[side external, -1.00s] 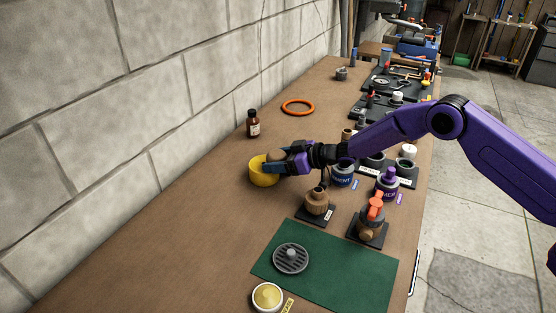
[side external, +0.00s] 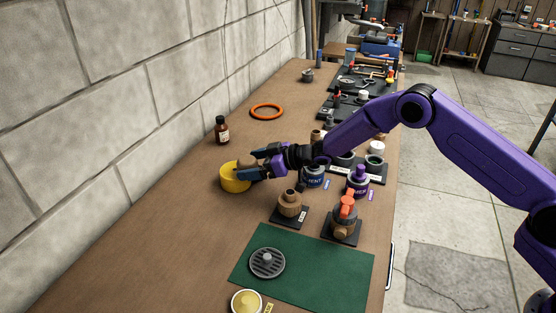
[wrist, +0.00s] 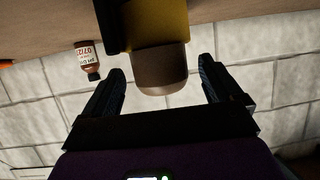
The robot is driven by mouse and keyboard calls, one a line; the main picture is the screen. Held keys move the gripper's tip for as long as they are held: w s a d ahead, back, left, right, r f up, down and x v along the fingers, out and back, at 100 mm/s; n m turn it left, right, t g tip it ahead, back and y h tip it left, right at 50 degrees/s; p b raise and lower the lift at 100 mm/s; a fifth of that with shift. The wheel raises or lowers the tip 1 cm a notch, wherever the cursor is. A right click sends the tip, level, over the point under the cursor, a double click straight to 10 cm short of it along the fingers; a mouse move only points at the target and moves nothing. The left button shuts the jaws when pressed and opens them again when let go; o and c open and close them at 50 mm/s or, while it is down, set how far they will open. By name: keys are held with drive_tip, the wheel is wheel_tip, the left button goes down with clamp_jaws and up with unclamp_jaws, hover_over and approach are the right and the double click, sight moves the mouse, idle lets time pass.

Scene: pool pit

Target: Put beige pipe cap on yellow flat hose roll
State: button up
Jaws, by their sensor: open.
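The yellow flat hose roll (side external: 233,182) stands on the bench near the block wall. It also shows at the top of the wrist view (wrist: 160,28). The beige pipe cap (wrist: 160,72) rests against the roll's top face, and in the side view it shows as a tan dome (side external: 246,160) above the roll. My gripper (side external: 256,164) is at the roll's upper right. In the wrist view its fingers are spread on either side of the cap, with visible gaps. The fingers partly hide the cap in the side view.
A brown bottle (side external: 221,130) and an orange ring (side external: 267,111) lie beyond the roll. A green mat (side external: 310,273) with a grey drain cover (side external: 267,263) is nearer.

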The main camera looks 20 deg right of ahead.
drive_tip(key=v, duration=1)
drive_tip(key=shift+s+d+r, duration=0.1)
drive_tip(key=shift+s+r, duration=0.05)
